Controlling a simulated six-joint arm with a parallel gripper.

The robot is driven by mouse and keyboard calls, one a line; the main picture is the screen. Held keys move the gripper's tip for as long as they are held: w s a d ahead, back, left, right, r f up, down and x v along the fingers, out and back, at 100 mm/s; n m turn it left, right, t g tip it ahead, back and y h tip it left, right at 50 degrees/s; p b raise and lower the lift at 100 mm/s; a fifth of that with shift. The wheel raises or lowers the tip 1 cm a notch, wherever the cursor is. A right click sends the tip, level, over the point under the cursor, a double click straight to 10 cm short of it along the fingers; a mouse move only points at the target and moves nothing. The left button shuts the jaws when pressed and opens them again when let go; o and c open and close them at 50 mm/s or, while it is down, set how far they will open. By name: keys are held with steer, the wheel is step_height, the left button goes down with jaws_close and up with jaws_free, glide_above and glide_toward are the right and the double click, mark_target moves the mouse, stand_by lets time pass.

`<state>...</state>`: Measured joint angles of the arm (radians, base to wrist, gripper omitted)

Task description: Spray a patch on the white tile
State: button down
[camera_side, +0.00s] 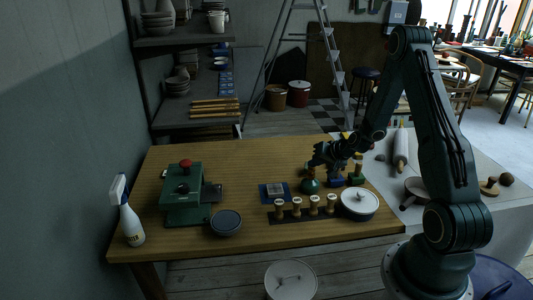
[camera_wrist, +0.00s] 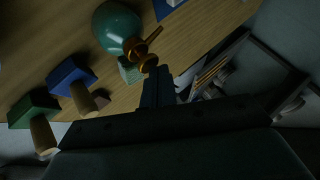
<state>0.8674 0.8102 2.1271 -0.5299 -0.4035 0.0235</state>
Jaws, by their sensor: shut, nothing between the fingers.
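A pale square tile (camera_side: 277,190) lies on a blue mat (camera_side: 263,193) near the middle of the wooden table. A white spray bottle (camera_side: 131,222) with a yellowish label stands upright at the table's left end, far from my gripper. My gripper (camera_side: 315,162) is shut and empty, above and right of the tile, over a rounded teal vessel (camera_side: 310,186). In the wrist view the fingers (camera_wrist: 156,82) are together beside the copper-coloured fittings of the teal vessel (camera_wrist: 118,27). A corner of blue (camera_wrist: 166,6) shows at the top edge there; the tile itself is not visible.
A green press (camera_side: 184,200) and a dark round dish (camera_side: 226,222) stand left of the tile. Blue (camera_wrist: 70,72) and green (camera_wrist: 30,108) wooden-handled blocks stand near my gripper.

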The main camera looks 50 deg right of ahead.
mark_target(314, 169)
steer(key=shift+r, duration=0.3)
steer(key=shift+r, duration=3)
stand_by(0.8)
step_height(314, 169, up, 3)
steer(key=shift+f, duration=0.15)
steer(key=shift+f, duration=0.1)
steer(key=shift+f, duration=4.25)
steer(key=shift+f, duration=0.1)
